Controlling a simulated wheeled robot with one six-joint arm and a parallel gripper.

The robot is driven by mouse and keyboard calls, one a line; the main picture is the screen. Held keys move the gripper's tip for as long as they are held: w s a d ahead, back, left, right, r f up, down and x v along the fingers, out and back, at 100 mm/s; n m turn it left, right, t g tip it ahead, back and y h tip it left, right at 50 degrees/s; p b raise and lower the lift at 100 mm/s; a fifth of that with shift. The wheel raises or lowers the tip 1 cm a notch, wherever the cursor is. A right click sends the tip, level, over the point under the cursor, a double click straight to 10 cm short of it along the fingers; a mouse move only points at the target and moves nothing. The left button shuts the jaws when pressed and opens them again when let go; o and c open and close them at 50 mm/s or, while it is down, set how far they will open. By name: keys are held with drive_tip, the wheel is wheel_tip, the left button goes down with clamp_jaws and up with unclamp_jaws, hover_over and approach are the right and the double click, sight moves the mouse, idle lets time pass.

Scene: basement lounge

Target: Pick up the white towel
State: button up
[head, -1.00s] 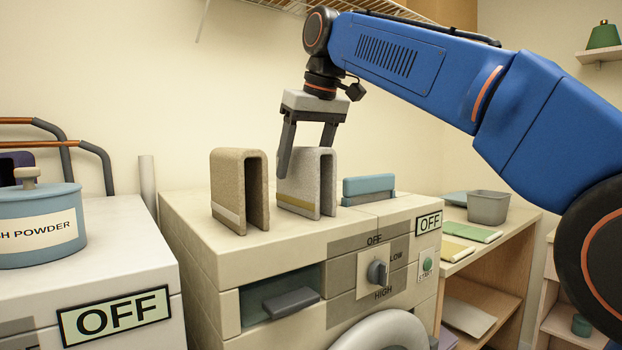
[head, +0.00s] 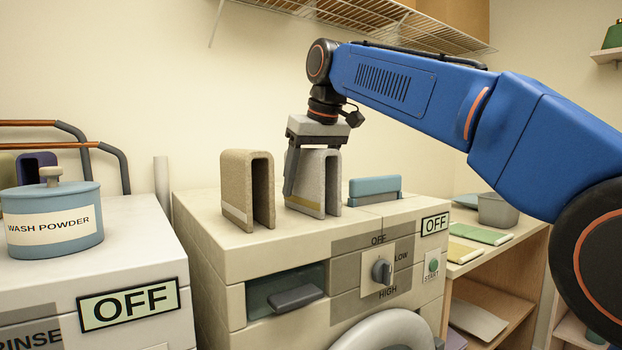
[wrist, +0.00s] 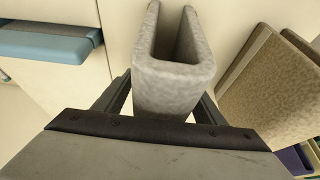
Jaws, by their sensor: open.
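The white towel (head: 332,178), pale and folded into an upside-down U, stands on top of the beige washing machine (head: 290,230). In the wrist view, the towel (wrist: 175,72) lies between the two dark fingers of my gripper (wrist: 160,100). In the head view, my gripper (head: 313,165) points down over the towel, with one finger along its left side. The other finger is mostly hidden behind the towel. My gripper is open; I cannot tell whether a finger touches the cloth.
A tan folded towel (head: 236,188) stands close on the left. The wash powder tub (head: 52,225) stands on the left machine. A wire shelf (head: 380,22) hangs above; wooden shelving (head: 500,275) stands at the right.

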drive_tip(key=shift+f, duration=0.15)
drive_tip(key=c, duration=1.2)
drive_tip(key=shift+c, duration=0.2)
